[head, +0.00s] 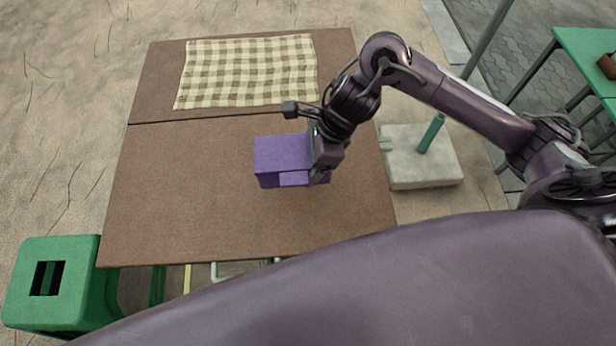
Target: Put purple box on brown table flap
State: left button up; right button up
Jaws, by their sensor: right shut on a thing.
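A purple box (281,154) is over the near, larger part of the brown table. My right gripper (318,172) is shut on the right end of the box. I cannot tell whether the box touches the table top or is held just above it. The brown table (190,205) has a seam across it, and the brown table flap (158,85) lies beyond that seam at the far side. My left gripper is not in view.
A checkered cloth (250,72) covers much of the flap. A green stool (75,275) stands at the lower left. A pale block with a green post (425,170) is right of the table. A green table (590,55) is at the upper right.

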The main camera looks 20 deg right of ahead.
notch_tip(320, 180, down, 3)
jog(key=shift+f, duration=0.1)
notch_tip(320, 180, down, 5)
jog(key=shift+b, duration=0.3)
jog(key=o, duration=1.1)
jog(key=shift+o, duration=0.2)
jog(key=p+v, duration=0.1)
jog(key=v, duration=1.1)
